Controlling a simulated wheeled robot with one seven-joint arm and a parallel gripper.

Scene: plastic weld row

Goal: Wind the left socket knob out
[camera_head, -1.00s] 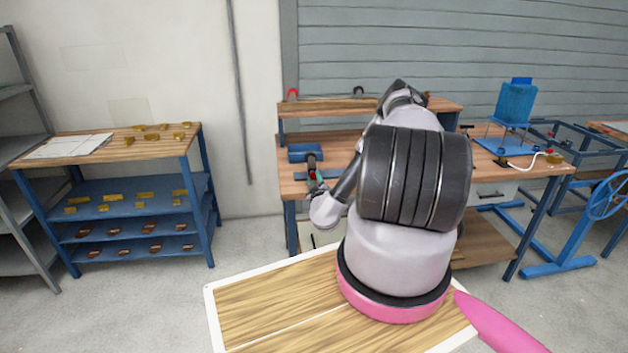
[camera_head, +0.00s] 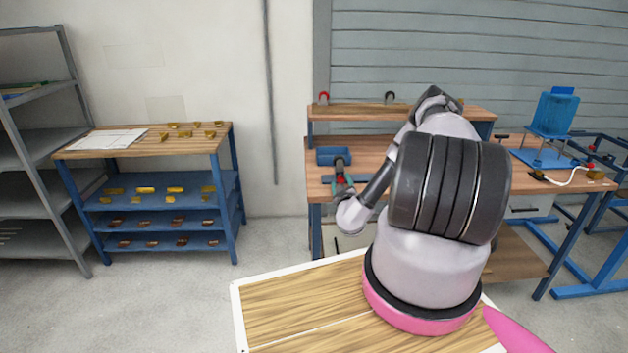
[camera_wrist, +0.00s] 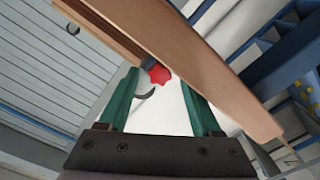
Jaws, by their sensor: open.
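A small red star-shaped knob (camera_wrist: 158,74) shows in the wrist view, in line with the gap between my fingertips. A dark curved piece (camera_wrist: 145,93) appears just below it. My gripper (camera_wrist: 158,79) is open, its two green fingers apart with nothing held between them. In the head view my gripper (camera_head: 343,187) is at the front left of the workbench (camera_head: 380,152), with a red spot (camera_head: 341,180) beside it. I cannot tell whether a finger touches the knob, or whether this is the left socket knob. My arm hides much of the bench.
A blue bin (camera_head: 333,155) sits behind my gripper. A raised shelf (camera_head: 350,112) carries a red hooked piece (camera_head: 324,97) and a dark one (camera_head: 390,97). A blue rack (camera_head: 150,190) with brass parts stands left. The floor between rack and bench is clear.

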